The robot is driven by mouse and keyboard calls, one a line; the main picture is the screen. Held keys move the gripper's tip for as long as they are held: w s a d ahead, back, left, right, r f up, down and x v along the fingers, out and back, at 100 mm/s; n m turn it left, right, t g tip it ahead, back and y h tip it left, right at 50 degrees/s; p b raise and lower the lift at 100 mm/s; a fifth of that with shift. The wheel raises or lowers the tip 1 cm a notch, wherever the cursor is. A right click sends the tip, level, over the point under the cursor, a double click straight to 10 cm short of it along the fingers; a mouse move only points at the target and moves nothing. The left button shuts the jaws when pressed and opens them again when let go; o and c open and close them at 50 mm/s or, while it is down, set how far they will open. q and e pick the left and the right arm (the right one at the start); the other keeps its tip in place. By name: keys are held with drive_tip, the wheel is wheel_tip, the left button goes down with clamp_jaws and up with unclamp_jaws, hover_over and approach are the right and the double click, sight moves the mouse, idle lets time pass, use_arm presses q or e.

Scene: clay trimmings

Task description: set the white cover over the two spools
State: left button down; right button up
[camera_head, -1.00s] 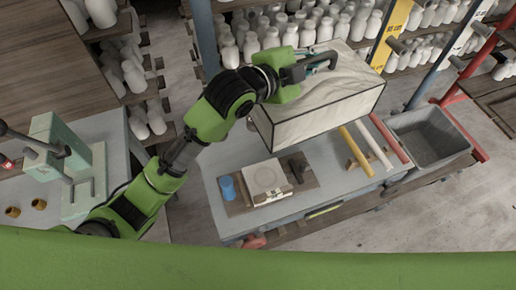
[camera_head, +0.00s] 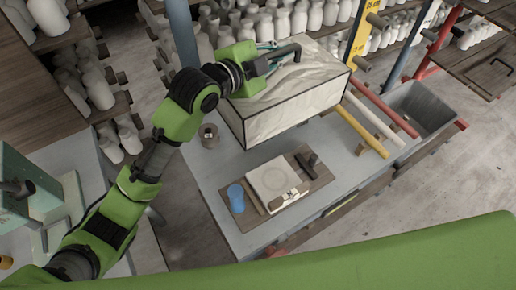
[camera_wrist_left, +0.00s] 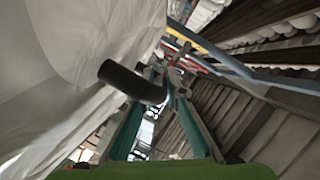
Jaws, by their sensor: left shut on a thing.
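The white cover (camera_head: 290,95) is a box of creased pale cloth with dark edges and a dark bent handle (camera_head: 285,52) on top. My left gripper (camera_head: 268,62) is shut on this handle and holds the cover over the back of the grey workbench. In the left wrist view the cover (camera_wrist_left: 60,70) fills the left side, with the handle (camera_wrist_left: 132,82) at the teal fingers (camera_wrist_left: 165,95). One small grey-brown spool (camera_head: 208,136) stands on the bench just left of the cover, apart from it. I cannot see a second spool; the cover may hide it. My right gripper is not in view.
A board on the bench (camera_head: 222,205) holds a blue cup (camera_head: 236,198), a white slab (camera_head: 275,183) and a dark tool. Yellow (camera_head: 362,133), white and red bars lie to the right, before a grey tub (camera_head: 425,105). Shelves of white bottles stand behind.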

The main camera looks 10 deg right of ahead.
use_arm(q)
drive_tip(key=a+f, duration=0.1)
drive_tip(key=a, duration=0.2)
drive_tip(key=a+f+p, duration=0.1)
drive_tip(key=a, duration=0.2)
drive_tip(key=w+a+f+p, duration=0.1)
drive_tip(key=a, duration=0.1)
drive_tip(key=shift+a+f, duration=0.4)
drive_tip(key=a+f+p, duration=0.1)
drive_tip(key=a+f, duration=0.3)
drive_tip(key=f, duration=0.5)
drive_tip(key=shift+w+a, duration=0.3)
drive_tip(key=shift+a, duration=0.1)
drive_tip(key=c, duration=2)
unclamp_jaws()
drive_tip(key=shift+f, duration=0.1)
drive_tip(key=shift+c, duration=0.2)
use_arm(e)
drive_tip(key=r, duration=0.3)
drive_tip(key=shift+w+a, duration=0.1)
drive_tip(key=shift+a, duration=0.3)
use_arm(q)
drive_tip(key=shift+s+a, duration=0.1)
